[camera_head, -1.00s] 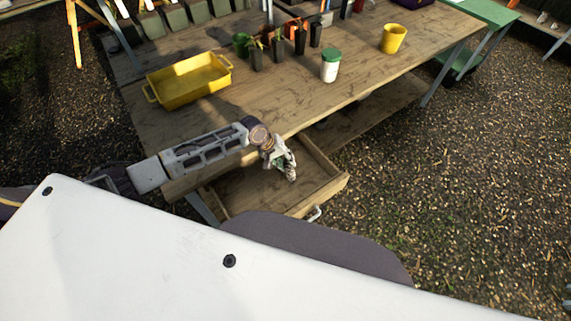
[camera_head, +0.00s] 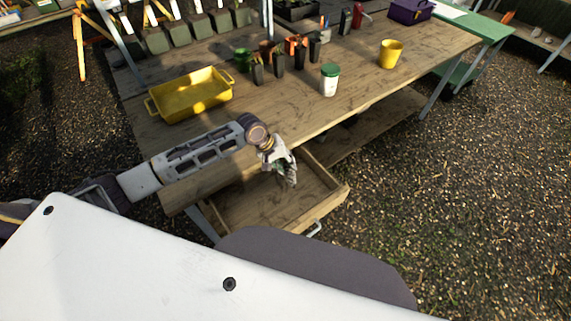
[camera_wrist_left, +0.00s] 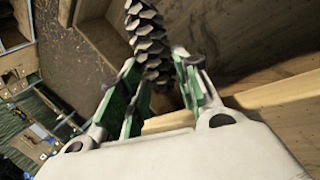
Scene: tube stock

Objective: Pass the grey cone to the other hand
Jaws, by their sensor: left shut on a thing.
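My left gripper (camera_head: 284,163) hangs over the open drawer at the front edge of the wooden bench in the head view. In the left wrist view, the green-padded fingers of the left gripper (camera_wrist_left: 158,84) are shut on the grey cone (camera_wrist_left: 147,32). The cone is long, dark grey and scaly, and sticks out past the fingertips. Its lower end is partly hidden between the fingers. In the head view I cannot clearly tell the cone from the gripper. My right gripper is in neither view.
The open wooden drawer (camera_head: 240,205) juts out below the bench (camera_head: 310,112). On the bench stand a yellow tray (camera_head: 190,97), a white jar with a green lid (camera_head: 330,80), a yellow pot (camera_head: 390,53) and several small plant pots. Gravel ground to the right is clear.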

